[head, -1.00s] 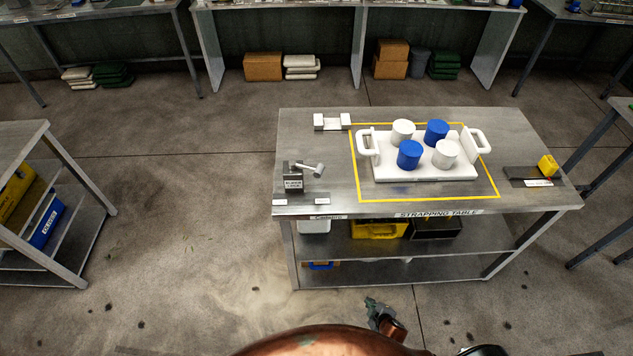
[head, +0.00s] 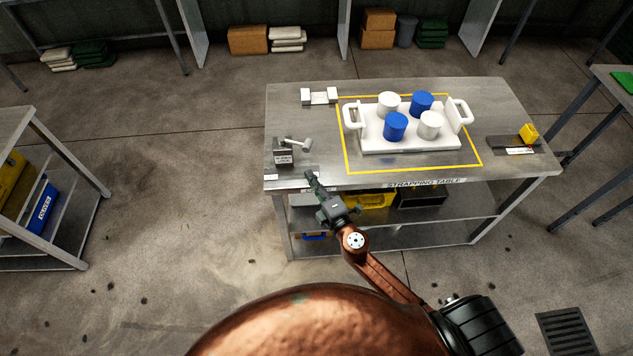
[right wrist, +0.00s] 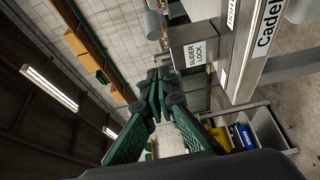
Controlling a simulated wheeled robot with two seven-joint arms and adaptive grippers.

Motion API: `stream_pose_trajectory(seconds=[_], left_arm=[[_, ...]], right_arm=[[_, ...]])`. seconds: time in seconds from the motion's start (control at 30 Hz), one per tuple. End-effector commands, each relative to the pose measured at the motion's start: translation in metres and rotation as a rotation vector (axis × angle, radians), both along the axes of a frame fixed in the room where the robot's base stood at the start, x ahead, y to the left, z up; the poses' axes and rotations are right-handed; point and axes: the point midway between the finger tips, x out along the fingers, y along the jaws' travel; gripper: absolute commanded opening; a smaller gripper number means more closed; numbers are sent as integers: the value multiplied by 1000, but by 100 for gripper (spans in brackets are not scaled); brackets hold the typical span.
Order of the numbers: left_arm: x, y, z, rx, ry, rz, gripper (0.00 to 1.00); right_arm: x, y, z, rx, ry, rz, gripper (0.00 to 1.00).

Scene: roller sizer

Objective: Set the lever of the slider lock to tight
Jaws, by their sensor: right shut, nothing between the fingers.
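The slider lock (head: 283,156) is a small dark block with a white label at the left end of the strapping table. Its grey lever (head: 297,142) sticks out from the top toward the right and ends in a cylindrical knob. In the right wrist view the block's "SLIDER LOCK" label (right wrist: 195,54) is readable, and the grey knob (right wrist: 153,25) shows at the top. My right gripper (head: 311,177) is shut and empty at the table's front edge, in front and to the right of the lock, apart from it. Its fingers also show in the right wrist view (right wrist: 156,78). My left gripper is not in view.
On the strapping table (head: 310,125), a white tray (head: 410,143) with blue and white cylinders stands inside a yellow outline. A white bracket (head: 319,96) lies behind the lock. A yellow piece (head: 528,133) sits at the right. Bare tabletop lies between lock and tray.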

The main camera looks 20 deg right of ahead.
Motion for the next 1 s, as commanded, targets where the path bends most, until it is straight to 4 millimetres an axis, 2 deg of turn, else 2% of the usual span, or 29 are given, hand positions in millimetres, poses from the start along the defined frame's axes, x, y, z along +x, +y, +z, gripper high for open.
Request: stream_pose_trajectory(seconds=[0.03, 0.23, 0.4, 0.6, 1.0], left_arm=[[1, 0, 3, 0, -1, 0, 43], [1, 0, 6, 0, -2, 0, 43], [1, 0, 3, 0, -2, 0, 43], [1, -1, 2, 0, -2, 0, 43], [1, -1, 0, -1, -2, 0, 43]], right_arm=[[12, 2, 2, -1, -2, 1, 0], [52, 8, 2, 0, -1, 0, 0], [71, -9, -1, -1, 1, 0, 0], [81, -16, -1, 0, 1, 0, 0], [84, -20, -2, 3, 1, -1, 0]])
